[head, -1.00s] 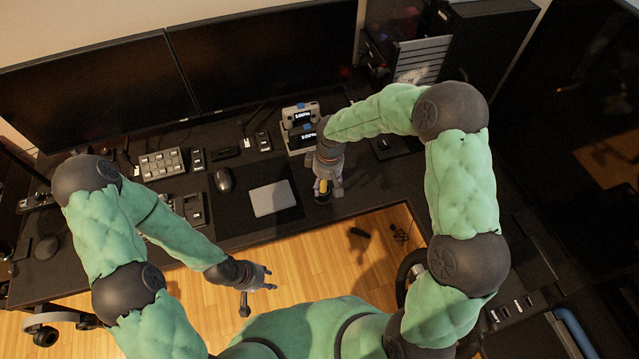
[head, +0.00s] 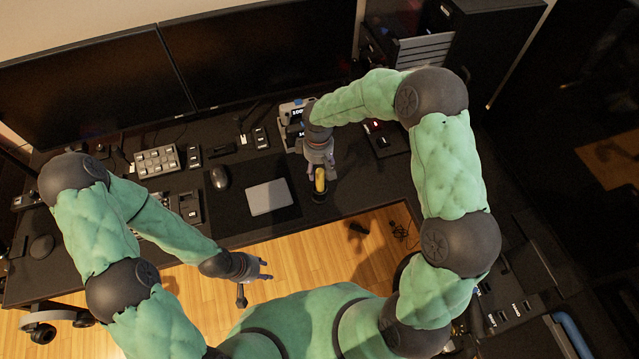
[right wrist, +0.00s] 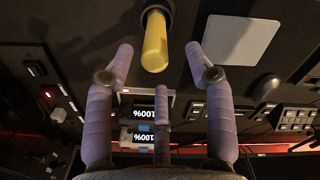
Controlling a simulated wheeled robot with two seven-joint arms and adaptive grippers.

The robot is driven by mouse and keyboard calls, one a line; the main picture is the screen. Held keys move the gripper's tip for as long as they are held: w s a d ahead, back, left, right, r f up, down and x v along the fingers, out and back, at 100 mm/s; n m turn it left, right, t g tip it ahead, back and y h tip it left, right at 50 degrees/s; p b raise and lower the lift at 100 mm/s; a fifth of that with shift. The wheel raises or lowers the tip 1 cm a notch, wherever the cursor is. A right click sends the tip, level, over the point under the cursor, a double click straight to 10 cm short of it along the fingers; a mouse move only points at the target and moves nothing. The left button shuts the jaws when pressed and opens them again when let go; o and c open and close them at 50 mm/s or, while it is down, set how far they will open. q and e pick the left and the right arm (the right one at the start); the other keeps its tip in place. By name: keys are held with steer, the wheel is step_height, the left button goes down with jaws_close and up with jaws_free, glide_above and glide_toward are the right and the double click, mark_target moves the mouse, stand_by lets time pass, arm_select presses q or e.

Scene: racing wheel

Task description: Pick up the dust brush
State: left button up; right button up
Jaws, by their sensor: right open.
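The dust brush has a yellow handle (head: 320,180) and a dark base, and stands upright near the front edge of the desk. Its yellow handle (right wrist: 155,42) also shows in the right wrist view. My right gripper (head: 320,163) is open above and just behind the brush in the head view. In the right wrist view its purple fingers (right wrist: 159,50) are spread, with the handle between the outer fingertips and nothing clamped; contact cannot be told. My left gripper (head: 256,275) hangs over the floor in front of the desk, fingers apart and empty.
A grey flat pad (head: 269,197) lies left of the brush, with a mouse (head: 220,178) beyond. Devices with lit displays (head: 296,112) stand behind my right gripper. Two monitors (head: 265,50) line the back. The desk right of the brush is fairly clear.

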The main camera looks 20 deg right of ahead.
mark_target(320, 179)
steer(key=f, duration=0.5)
steer(key=f+b, duration=0.1)
steer(key=f, duration=0.1)
steer(key=shift+w+d+f, duration=0.1)
steer(key=shift+d+f, duration=0.15)
steer(key=shift+f, duration=0.05)
steer(key=shift+c, duration=0.3)
jaws_close()
